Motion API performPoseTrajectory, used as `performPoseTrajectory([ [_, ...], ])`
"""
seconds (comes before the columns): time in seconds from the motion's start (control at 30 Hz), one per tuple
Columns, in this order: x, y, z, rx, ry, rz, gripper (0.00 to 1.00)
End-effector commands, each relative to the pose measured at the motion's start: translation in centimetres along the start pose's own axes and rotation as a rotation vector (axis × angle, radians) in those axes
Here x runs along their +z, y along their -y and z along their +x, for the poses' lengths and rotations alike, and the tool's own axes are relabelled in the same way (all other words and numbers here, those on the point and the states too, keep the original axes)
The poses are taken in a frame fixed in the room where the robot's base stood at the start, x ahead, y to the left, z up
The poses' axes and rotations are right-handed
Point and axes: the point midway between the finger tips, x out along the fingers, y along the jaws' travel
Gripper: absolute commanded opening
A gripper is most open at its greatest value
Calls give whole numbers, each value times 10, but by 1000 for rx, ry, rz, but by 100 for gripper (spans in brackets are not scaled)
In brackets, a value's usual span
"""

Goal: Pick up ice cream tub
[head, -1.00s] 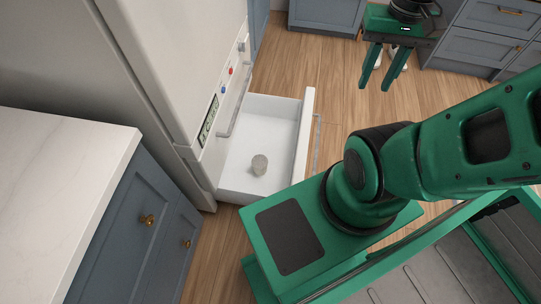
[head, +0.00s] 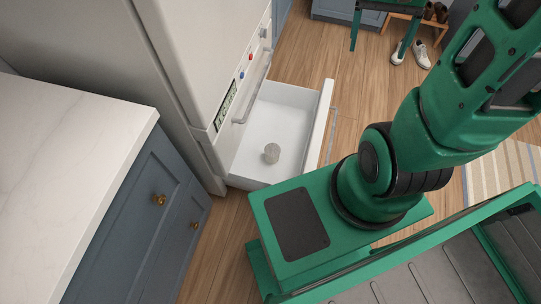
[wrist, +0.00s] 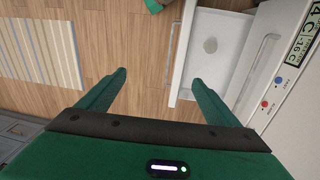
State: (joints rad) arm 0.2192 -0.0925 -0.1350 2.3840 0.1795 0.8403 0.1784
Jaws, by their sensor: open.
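The ice cream tub (head: 271,153) is a small pale round tub standing in the open white freezer drawer (head: 262,175). It also shows in the wrist view (wrist: 210,45), inside the drawer beyond my right finger. My gripper (head: 380,40) is at the top of the head view, partly cut off, high and well away from the tub.
The white fridge-freezer (head: 205,70) with its display and handle (head: 257,85) stands left of the drawer. A white counter (head: 70,150) over blue cabinets is nearer left. Shoes (head: 412,52) and a striped rug (head: 510,170) lie to the right.

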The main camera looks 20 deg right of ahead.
Motion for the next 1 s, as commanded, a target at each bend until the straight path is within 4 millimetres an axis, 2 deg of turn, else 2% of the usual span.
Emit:
performPoseTrajectory([
  [0.2,-56,45,48,32,-4,37,85],
  [0.37,-89,82,92,37,-9,64,85],
  [0.5,-111,116,137,34,-8,91,85],
  [0.73,-131,171,223,13,5,142,85],
  [1.0,-127,232,337,-28,37,224,85],
])
